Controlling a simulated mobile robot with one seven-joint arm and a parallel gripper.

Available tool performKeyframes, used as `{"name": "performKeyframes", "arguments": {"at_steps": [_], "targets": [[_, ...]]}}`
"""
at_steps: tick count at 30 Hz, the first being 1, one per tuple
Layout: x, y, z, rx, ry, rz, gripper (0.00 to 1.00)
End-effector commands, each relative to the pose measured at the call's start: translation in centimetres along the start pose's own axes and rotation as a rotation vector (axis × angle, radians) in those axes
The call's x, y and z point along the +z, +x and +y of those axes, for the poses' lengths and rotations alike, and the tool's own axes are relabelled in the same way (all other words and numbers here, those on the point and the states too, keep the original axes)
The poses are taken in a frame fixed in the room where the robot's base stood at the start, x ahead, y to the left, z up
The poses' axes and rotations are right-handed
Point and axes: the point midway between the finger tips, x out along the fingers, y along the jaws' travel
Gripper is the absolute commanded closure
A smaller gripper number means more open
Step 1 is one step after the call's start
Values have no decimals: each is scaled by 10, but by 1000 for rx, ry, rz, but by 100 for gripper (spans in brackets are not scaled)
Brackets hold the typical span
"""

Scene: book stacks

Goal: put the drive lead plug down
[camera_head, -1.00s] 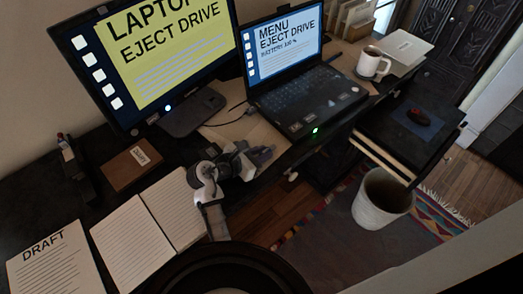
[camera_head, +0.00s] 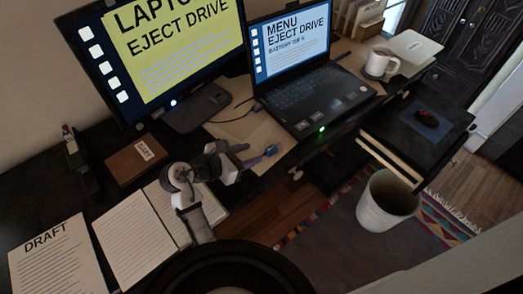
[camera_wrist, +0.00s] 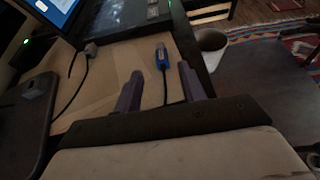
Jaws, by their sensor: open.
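The drive lead plug (camera_wrist: 162,57) is blue and lies on the tan folder, its dark cable trailing back between my fingers in the wrist view. It also shows as a small blue piece in the head view (camera_head: 271,150), near the folder's right edge. My gripper (camera_wrist: 162,88) is open, with a finger on either side of the cable and the plug just beyond the fingertips. In the head view my gripper (camera_head: 254,154) is just left of the plug. The plug looks free of the fingers. The tan folder (camera_head: 235,129) lies between the monitor and the laptop.
The open laptop (camera_head: 310,95) stands right of the folder, and the monitor stand (camera_head: 197,108) is left of it. A second, grey connector (camera_wrist: 91,49) lies near the laptop. An open notebook (camera_head: 135,230) is at the front. A bin (camera_head: 385,205) stands below the desk edge.

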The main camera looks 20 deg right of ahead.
Motion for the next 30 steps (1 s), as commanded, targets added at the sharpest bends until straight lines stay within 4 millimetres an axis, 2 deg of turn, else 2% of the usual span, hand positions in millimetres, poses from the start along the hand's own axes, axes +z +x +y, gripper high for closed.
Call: {"name": "performKeyframes", "arguments": {"at_steps": [3, 9, 30], "targets": [[0, -23, 1, 4, 1, 0, 59], [0, -42, 0, 1, 2, 0, 59], [0, -45, 0, -1, 1, 0, 59]]}}
